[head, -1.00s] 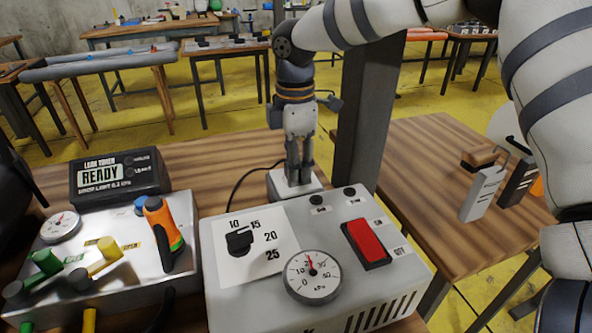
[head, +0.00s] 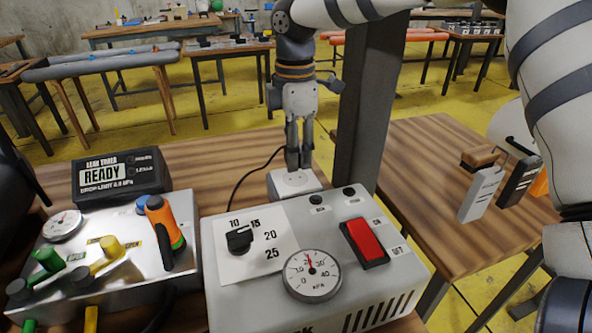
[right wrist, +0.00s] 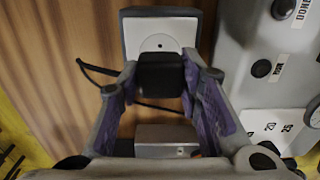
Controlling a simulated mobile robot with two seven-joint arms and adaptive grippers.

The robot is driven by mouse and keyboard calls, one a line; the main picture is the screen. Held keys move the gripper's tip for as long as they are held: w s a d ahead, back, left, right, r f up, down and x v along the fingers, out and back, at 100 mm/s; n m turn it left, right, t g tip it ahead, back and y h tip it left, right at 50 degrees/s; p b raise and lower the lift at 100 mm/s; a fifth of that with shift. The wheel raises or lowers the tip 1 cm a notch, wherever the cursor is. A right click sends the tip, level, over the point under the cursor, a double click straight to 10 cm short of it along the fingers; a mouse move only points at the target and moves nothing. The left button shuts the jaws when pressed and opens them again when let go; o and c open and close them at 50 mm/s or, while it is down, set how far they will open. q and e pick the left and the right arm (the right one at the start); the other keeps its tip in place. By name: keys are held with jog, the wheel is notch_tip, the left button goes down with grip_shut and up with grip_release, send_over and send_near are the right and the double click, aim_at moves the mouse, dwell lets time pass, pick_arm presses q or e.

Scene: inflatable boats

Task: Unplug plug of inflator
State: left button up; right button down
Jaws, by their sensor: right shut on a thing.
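The inflator (head: 235,290) is a pale grey box with a pressure gauge, a black dial and a red switch. Behind it on the table is a socket block with a pale top (head: 293,183), also seen in the right wrist view (right wrist: 137,40). My right gripper (head: 299,164) is above the socket, pointing down. It is shut on the black plug (right wrist: 161,76), which shows between its fingers in the right wrist view. A black cord (head: 242,182) arcs from the plug towards the inflator. The plug appears raised off the socket. My left gripper is not seen.
A leak tester (head: 120,175) reading READY stands left of the inflator, with an orange-handled lever and coloured valves. A dark post (head: 368,100) rises just right of the socket.

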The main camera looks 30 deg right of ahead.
jog(key=shift+r, duration=1.25)
